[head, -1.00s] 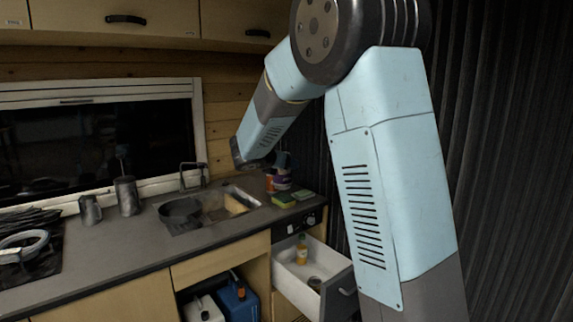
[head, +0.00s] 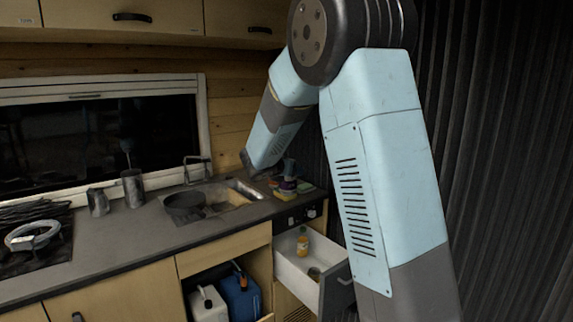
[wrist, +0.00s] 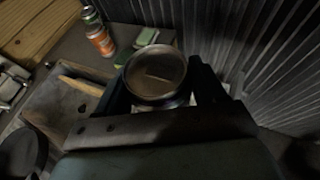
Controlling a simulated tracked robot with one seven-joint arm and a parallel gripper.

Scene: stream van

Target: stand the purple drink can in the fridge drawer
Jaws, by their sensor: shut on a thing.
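The purple drink can (head: 288,185) is held in my gripper (head: 287,174) over the right end of the counter, in front of the sponges. In the wrist view my gripper (wrist: 158,85) has one dark finger on each side of the can (wrist: 157,72), whose round metal top faces the camera. The can looks about upright; its lower part is hidden there. The fridge drawer (head: 335,287) is pulled open below the counter's right end.
An orange can (wrist: 100,41) and a green can (wrist: 90,14) stand on the counter near green sponges (wrist: 145,37). The sink (head: 222,196) with a dark pan (head: 184,203) lies to the left. A ribbed dark curtain (head: 480,150) hangs at right. The drawer has bare floor around its contents.

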